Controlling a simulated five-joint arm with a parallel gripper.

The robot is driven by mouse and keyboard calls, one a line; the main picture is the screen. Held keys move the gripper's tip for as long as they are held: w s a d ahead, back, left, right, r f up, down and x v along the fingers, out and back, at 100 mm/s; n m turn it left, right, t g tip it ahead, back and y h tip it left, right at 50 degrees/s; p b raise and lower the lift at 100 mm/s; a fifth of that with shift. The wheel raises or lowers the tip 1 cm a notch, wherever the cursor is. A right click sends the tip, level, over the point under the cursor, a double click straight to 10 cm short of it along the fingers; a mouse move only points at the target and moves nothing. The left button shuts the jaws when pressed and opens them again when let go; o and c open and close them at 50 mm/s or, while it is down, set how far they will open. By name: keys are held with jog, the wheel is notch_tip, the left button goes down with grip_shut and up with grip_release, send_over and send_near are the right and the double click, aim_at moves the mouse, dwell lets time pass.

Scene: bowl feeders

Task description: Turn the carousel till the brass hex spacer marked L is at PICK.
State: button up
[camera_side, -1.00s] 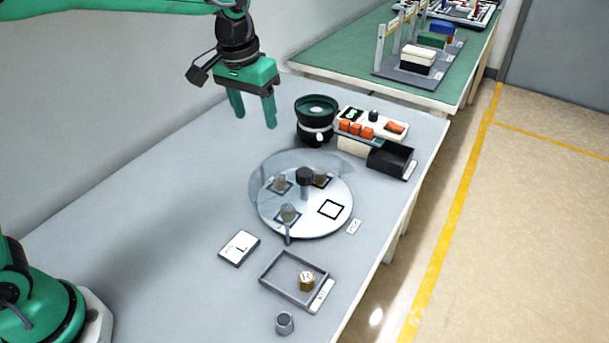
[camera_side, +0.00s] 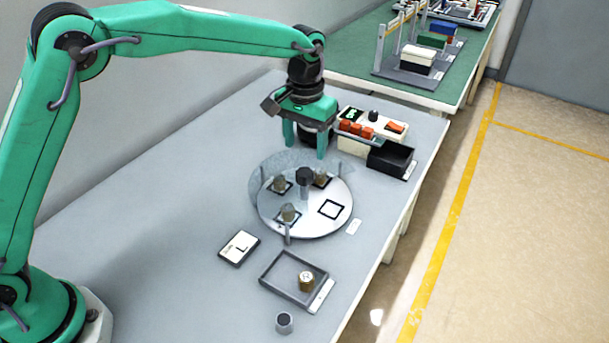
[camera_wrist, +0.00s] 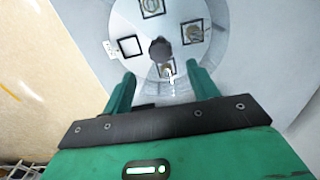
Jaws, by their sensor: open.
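The carousel (camera_side: 318,226) is a pale round disc with a dark centre knob (camera_side: 304,176). Three of its square pockets hold dull brass spacers: back left (camera_side: 280,184), back right (camera_side: 319,177) and front left (camera_side: 288,213). Their marks are too small to read. The front right pocket (camera_side: 331,209) is empty and faces a small white label (camera_side: 353,227), whose text is unclear. My gripper (camera_side: 305,150) is open and empty, above the carousel's back edge. In the wrist view its fingers (camera_wrist: 160,75) stand either side of one spacer (camera_wrist: 166,68), apart from it.
A translucent guard (camera_side: 262,172) curves around the carousel's back left. Behind stand a control box (camera_side: 372,124) with orange buttons and a black bin (camera_side: 391,158).

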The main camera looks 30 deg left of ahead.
aim_at(305, 172)
jog(key=shift+f, duration=3.8)
grip_shut()
